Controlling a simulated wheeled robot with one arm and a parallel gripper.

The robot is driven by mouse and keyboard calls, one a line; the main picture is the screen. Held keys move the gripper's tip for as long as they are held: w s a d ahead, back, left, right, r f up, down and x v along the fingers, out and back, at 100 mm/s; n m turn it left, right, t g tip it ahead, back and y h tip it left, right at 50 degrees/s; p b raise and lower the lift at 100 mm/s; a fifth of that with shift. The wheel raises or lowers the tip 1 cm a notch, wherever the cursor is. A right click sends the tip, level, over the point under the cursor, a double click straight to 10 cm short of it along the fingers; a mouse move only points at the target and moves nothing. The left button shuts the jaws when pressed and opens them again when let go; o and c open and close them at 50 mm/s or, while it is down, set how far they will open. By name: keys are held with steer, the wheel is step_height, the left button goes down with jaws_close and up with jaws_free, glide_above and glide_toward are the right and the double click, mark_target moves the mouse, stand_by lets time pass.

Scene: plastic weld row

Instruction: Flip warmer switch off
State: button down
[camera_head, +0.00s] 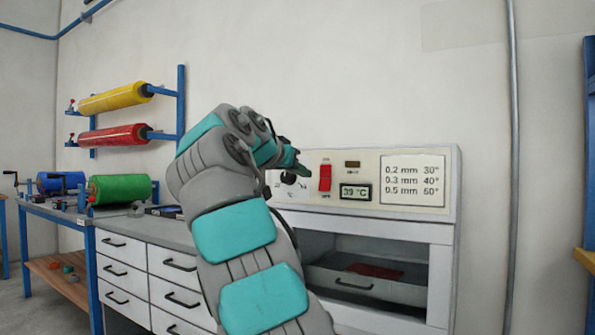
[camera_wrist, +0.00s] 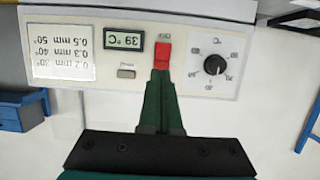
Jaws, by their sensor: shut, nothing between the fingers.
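The warmer (camera_head: 440,236) is a white cabinet with a control panel on its upper front. Its red rocker switch (camera_head: 325,178) sits between a black dial (camera_head: 288,178) and a display (camera_head: 356,193) reading 39 °C. The wrist view shows the panel upside down, with the red switch (camera_wrist: 163,54) straight ahead of my fingertips. My gripper (camera_wrist: 162,78) is shut and empty, its tips at or very close to the switch; contact cannot be told. In the head view my gripper (camera_head: 301,166) is just left of the switch. The switch's tilt is unclear.
A tray (camera_head: 350,284) with a red piece (camera_head: 375,271) sits in the warmer's open bay. A white drawer unit (camera_head: 130,265) stands at left, beside a bench with green (camera_head: 120,189) and blue rolls. Yellow and red rolls hang on the wall. A grey pipe runs right of the warmer.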

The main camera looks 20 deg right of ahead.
mark_target(326, 186)
steer(key=x, duration=1)
steer(key=shift+d+p, duration=0.1)
steer(key=shift+p, duration=0.3)
steer(key=shift+f, duration=0.1)
steer(key=b, duration=0.1)
steer(key=f+b, duration=0.1)
steer(key=shift+w+d+h+b, duration=0.2)
steer(key=shift+h+b, duration=0.1)
steer(key=shift+b, duration=0.1)
steer(key=shift+r+p, duration=0.35)
steer(key=shift+p, duration=0.1)
steer(key=shift+s+a, duration=0.1)
